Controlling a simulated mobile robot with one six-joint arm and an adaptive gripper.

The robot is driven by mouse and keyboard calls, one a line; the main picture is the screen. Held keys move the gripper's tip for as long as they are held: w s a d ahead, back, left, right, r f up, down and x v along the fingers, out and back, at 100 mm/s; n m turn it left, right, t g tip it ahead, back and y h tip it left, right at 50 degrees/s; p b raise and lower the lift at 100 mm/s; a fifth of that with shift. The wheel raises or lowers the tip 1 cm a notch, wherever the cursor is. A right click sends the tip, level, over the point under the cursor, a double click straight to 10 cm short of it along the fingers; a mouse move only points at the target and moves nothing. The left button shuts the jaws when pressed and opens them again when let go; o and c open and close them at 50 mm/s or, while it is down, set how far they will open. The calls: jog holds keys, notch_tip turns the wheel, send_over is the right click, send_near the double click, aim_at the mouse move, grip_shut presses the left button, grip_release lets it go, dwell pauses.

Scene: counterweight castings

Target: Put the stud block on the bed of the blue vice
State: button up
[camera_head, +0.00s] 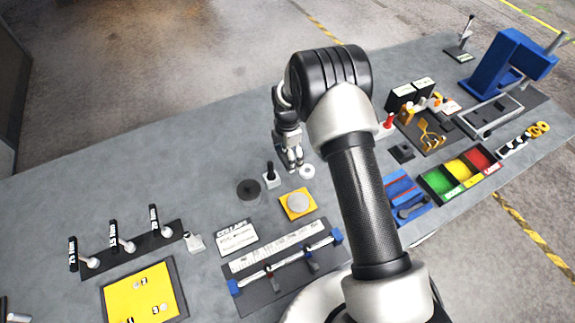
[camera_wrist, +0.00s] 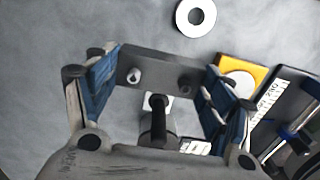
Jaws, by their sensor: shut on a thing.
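My gripper (camera_head: 292,160) hangs above the bench left of my forearm. In the wrist view my gripper (camera_wrist: 164,66) is shut on a dark grey block with two round studs, which looks like the stud block (camera_wrist: 158,66); it spans between the blue finger pads. In the head view the block is too small to make out. A low blue fixture with a dark handle (camera_head: 402,183), which looks like the blue vice, lies right of my forearm, apart from my gripper. My forearm may hide part of it.
A black post on a white base (camera_head: 270,175), a white ring (camera_head: 307,171) and a yellow plate with a pale disc (camera_head: 298,203) are near my gripper. A tricolour tray (camera_head: 438,184) and a tall blue press-like machine (camera_head: 492,72) stand at right. The bench's far left is clear.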

jog(key=shift+w+f, duration=0.1)
jog(key=shift+f, duration=3)
jog(key=shift+f, duration=0.1)
jog(key=o, duration=1.1)
jog(key=shift+f+b, duration=0.15)
jog(key=shift+b, duration=0.2)
jog(key=o, duration=0.5)
jog(key=shift+c, duration=0.2)
